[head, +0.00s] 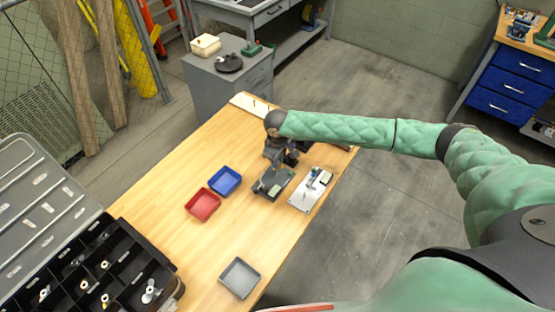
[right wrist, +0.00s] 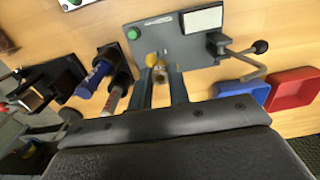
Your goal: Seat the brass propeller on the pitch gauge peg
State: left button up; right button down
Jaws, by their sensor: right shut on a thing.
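My right gripper (head: 279,168) is over the dark grey instrument plate (head: 266,190) on the wooden table. In the right wrist view the gripper (right wrist: 162,72) is shut on a small brass piece, the propeller (right wrist: 152,60), just at the plate's near edge. The plate there (right wrist: 180,45) has a green button, a white label and a lever with a black knob. It looks like the pitch gauge. My left gripper is not in view.
A white-plated fixture (head: 306,199) stands close right of the grey plate. Blue (head: 225,181) and red (head: 202,204) trays lie to the left, a grey tray (head: 240,278) in front. An open black case (head: 75,270) holds several propellers. The table's middle is clear.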

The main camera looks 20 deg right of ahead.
jog(key=shift+f, duration=2.15)
dwell(1.2)
jog(key=shift+f, duration=0.4)
dwell(0.3)
jog(key=c, duration=1.2)
grip_release()
jog(key=shift+c, duration=0.2)
